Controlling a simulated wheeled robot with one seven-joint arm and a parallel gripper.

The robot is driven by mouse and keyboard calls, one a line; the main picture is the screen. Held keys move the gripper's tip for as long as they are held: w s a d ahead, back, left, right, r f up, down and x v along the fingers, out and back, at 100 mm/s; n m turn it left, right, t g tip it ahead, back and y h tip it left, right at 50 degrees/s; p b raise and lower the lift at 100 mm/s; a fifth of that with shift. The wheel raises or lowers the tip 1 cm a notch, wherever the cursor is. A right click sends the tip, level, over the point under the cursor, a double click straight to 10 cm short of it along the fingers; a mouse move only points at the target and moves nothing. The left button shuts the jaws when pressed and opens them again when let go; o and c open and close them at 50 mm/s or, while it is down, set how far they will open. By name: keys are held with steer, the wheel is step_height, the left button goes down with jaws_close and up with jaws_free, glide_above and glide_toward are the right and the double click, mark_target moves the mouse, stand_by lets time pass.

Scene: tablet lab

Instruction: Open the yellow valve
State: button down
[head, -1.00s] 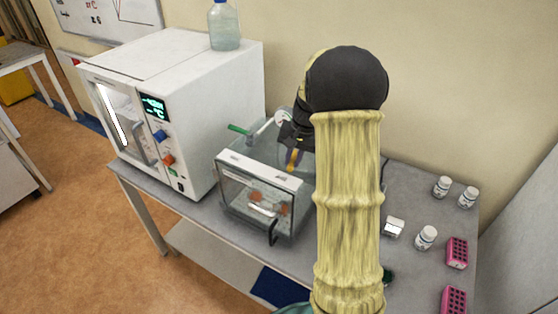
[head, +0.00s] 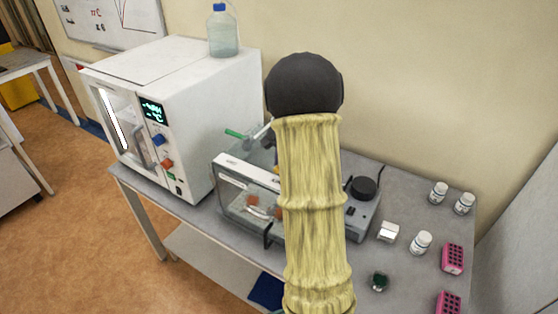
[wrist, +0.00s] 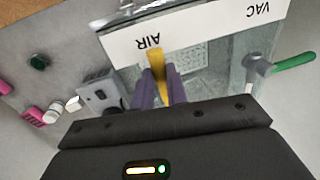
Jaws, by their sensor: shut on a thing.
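The yellow valve handle (wrist: 156,62) shows in the wrist view beside the upside-down AIR label on a white strip. My gripper (wrist: 160,86) has its two purple fingers shut on the yellow handle, one on each side. The handle's far end reaches past the fingertips over the strip. The green valve handle (wrist: 293,61) stands apart to the right, near the VAC label; it also shows in the head view (head: 234,134). Both belong to the clear-walled chamber (head: 232,205) on the bench. In the head view, my arm hides the gripper and most or all of the yellow valve.
A white oven (head: 185,110) with a bottle (head: 222,35) on top stands left of the chamber. A grey device with a black round top (head: 363,188) stands right. White jars (head: 420,242) and pink racks (head: 453,258) lie further right on the bench (head: 335,285).

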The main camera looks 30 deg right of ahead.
steer(key=shift+w+r, duration=0.2)
steer(key=shift+r, duration=0.05)
steer(key=c, duration=1.6)
jaws_free()
steer(key=shift+d, duration=0.1)
steer(key=shift+o, duration=1.1)
steer(key=shift+f, duration=0.15)
steer(key=shift+r, duration=0.35)
steer(key=s+d+r+b, duration=0.1)
steer(key=s+r+b, duration=0.2)
steer(key=r, duration=1.3)
steer(key=shift+d+r+b, duration=0.15)
steer(key=shift+r+b, duration=0.05)
steer(key=shift+b, duration=0.15)
